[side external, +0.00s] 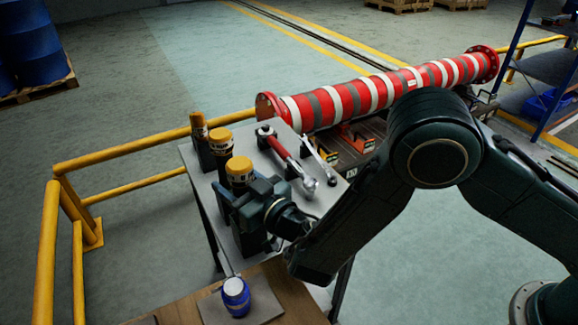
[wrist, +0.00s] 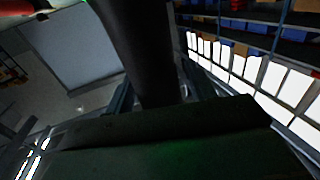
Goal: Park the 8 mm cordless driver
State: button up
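A dark cordless driver with a yellow-orange top (side external: 239,170) stands upright at the near end of a row on the grey bench. I cannot read its size marking. My gripper (side external: 240,200) comes in from the right and is around its dark body, below the yellow top. In the wrist view the dark body (wrist: 158,55) runs down between my two fingers, which look shut on it. Its lower end and any seat under it are hidden by my gripper. Two more yellow-topped drivers, the middle one (side external: 221,140) and the far one (side external: 198,125), stand upright behind it.
A red-handled wrench (side external: 283,150) and another metal tool (side external: 318,155) lie right of the drivers. A blue cup-like container (side external: 236,296) sits on a mat in front. A yellow rail (side external: 130,152) runs left; a red-and-white striped pipe (side external: 350,103) lies behind.

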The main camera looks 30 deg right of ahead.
aim_at(250, 167)
jog(key=shift+o, duration=0.2)
jog(key=shift+f, duration=0.2)
jog(key=shift+s+d, duration=0.1)
jog(key=shift+s, duration=0.05)
jog(key=shift+v, duration=2.35)
jog(key=shift+r, duration=3.65)
